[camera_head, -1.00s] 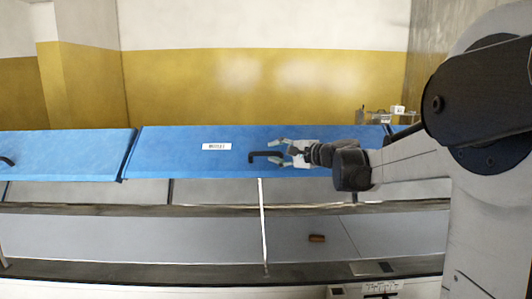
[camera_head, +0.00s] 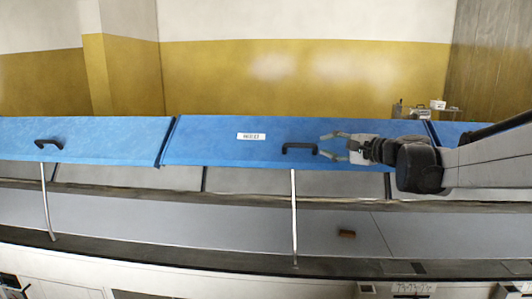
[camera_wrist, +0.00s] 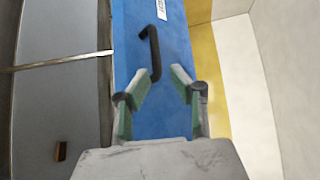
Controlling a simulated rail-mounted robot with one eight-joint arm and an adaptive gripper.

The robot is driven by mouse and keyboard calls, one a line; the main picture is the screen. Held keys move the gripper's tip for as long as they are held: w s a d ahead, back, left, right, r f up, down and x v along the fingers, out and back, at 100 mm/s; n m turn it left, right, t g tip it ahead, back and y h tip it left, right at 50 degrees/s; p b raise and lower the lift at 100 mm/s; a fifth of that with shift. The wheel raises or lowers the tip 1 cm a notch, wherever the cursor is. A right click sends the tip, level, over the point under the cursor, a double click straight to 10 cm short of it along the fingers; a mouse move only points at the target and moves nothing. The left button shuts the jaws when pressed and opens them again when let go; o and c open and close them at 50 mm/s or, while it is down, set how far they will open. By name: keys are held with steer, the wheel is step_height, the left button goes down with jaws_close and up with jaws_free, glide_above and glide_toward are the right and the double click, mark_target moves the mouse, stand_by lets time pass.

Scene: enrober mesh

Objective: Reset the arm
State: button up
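My gripper (camera_head: 328,146) is open and empty. In the head view it is in front of the blue lid (camera_head: 220,150), just right of the lid's black handle (camera_head: 299,147), with a small gap between them. In the wrist view the green-lined fingers (camera_wrist: 158,92) stand apart, and the black handle (camera_wrist: 150,50) is beyond the tips, not between them. My arm reaches in from the right.
A metal rod (camera_head: 294,215) stands under the lid, and a second rod (camera_head: 47,205) is farther left. A small brown block (camera_head: 346,233) lies on the grey belt (camera_head: 200,222). Another black handle (camera_head: 48,144) is at the left. Small equipment (camera_head: 420,112) stands behind the lid.

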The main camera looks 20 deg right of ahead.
steer(key=s+a+f+n+g+h+b, duration=0.1)
steer(key=s+a+f+n+g+b, duration=0.15)
steer(key=s+a+f, duration=0.55)
steer(key=s+a+f+n+g+h+b, duration=0.1)
steer(key=s+a+f+n+g, duration=0.25)
steer(key=s+a, duration=0.4)
steer(key=s+a+f+n+h+b, duration=0.1)
steer(key=s+f+n, duration=0.3)
steer(key=s+f, duration=0.4)
steer(key=s+a+f+n+g+h+b, duration=0.1)
steer(key=s+a+f+n+h+b, duration=0.1)
steer(key=s+f, duration=0.5)
steer(key=s+n+h, duration=0.1)
steer(key=n, duration=0.1)
steer(key=shift+s+a+f+n+g+h, duration=0.3)
steer(key=shift+s+a+f, duration=0.05)
steer(key=shift+a, duration=0.05)
